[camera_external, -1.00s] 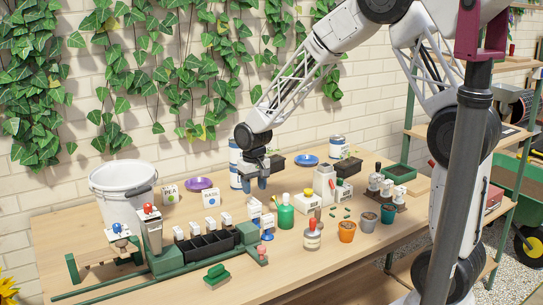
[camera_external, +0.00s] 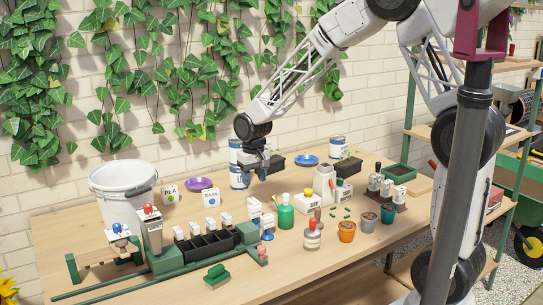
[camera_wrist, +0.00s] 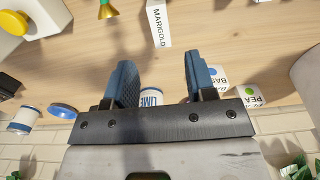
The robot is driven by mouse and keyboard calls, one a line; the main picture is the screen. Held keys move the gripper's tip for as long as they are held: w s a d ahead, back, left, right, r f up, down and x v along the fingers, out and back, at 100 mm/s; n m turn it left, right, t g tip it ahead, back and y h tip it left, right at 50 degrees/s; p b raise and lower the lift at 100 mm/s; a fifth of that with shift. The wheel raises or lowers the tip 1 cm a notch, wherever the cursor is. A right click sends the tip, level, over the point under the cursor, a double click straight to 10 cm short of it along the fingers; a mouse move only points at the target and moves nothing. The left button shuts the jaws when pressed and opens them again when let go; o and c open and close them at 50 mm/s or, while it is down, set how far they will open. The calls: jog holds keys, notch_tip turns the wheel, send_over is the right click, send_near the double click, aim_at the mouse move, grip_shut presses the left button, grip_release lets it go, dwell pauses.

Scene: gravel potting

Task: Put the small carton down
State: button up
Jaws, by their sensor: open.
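My gripper (camera_external: 262,172) is open above the back of the bench. In the wrist view its two blue fingers (camera_wrist: 158,62) stand apart with nothing held between them. Small white cartons stand on the bench: one marked PEA (camera_external: 169,193), and one to its right (camera_external: 211,198) whose label begins BAS in the wrist view (camera_wrist: 216,75). The PEA carton also shows there (camera_wrist: 252,95). A carton marked MARIGOLD (camera_wrist: 160,24) stands beyond the fingertips in the wrist view. I cannot tell which carton the task means.
Blue-and-white cans (camera_external: 240,178) stand close behind my gripper; one reads LIME (camera_wrist: 151,97). A purple saucer (camera_external: 199,184) and white bucket (camera_external: 122,205) are to the left. Bare wood lies around the two left cartons.

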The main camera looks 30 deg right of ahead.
jog(key=s+d+r+t, duration=0.1)
jog(key=s+d+r, duration=0.45)
jog(key=s, duration=0.25)
jog(key=s+d+r, duration=0.4)
jog(key=s+r, duration=0.2)
jog(key=s, duration=0.2)
jog(key=s+d+r+t, duration=0.1)
jog(key=s+d+r, duration=0.3)
jog(key=s+r, duration=0.3)
jog(key=s+d, duration=0.3)
jog(key=s, duration=1)
jog(key=shift+t, duration=0.3)
jog(key=shift+o, duration=0.4)
